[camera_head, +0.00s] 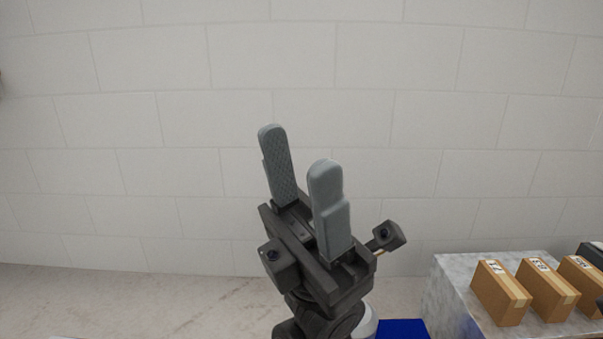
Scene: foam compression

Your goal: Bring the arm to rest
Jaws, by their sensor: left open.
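My left gripper (297,150) is raised in the middle of the head view, its two grey fingers pointing up. The fingers stand apart with nothing between them, so it is open and empty. The wrist and arm below it run down to the bottom edge of the picture. My right gripper does not show.
A grey marble-like block (450,297) stands at the lower right, with several brown cardboard boxes on top, such as the leftmost box (497,293). A blue surface (403,328) shows at the bottom edge beside it. A pale tiled wall (400,60) fills the back.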

